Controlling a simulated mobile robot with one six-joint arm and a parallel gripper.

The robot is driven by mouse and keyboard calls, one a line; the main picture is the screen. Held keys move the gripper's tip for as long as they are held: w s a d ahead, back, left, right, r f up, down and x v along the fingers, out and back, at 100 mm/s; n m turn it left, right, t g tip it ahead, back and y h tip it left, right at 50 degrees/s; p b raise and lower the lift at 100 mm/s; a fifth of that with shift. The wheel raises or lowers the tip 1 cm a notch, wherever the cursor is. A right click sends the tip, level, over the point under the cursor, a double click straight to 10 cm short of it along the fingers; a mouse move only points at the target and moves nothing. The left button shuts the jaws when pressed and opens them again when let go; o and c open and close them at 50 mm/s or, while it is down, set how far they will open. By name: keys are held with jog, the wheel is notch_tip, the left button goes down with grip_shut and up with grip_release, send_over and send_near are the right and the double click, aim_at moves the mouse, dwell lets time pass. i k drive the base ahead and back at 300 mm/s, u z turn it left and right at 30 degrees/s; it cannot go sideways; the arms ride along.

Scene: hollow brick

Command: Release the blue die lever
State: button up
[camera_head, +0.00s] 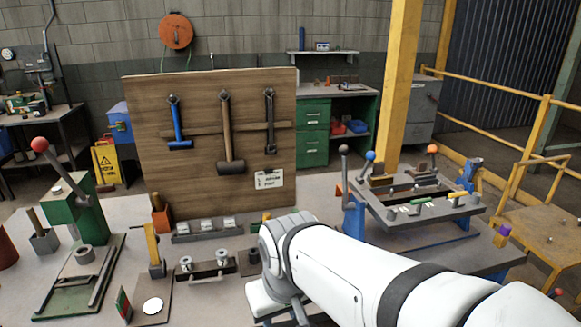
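The die lever with the blue ball knob (370,156) stands upright at the back left of the raised grey die fixture (400,221), on the right side of the workbench. The foot of the blue lever is too small to make out. My white arm reaches in from the lower right. My gripper (278,303) is low at the bottom edge, left of and well below the blue lever, apart from it. Its fingers are not clearly visible.
A green press (72,205) with a red-knobbed lever is at the left. A yellow post (402,75) rises behind the die fixture. Small blocks and tools crowd the bench front.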

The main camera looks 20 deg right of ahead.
aim_at(372, 155)
jog(key=z, duration=1.15)
jog(key=k, duration=1.3)
jog(key=z, duration=0.6)
jog(key=i, duration=1.85)
jog(key=u, duration=0.45)
jog(key=i, duration=0.35)
jog(key=u, duration=0.6)
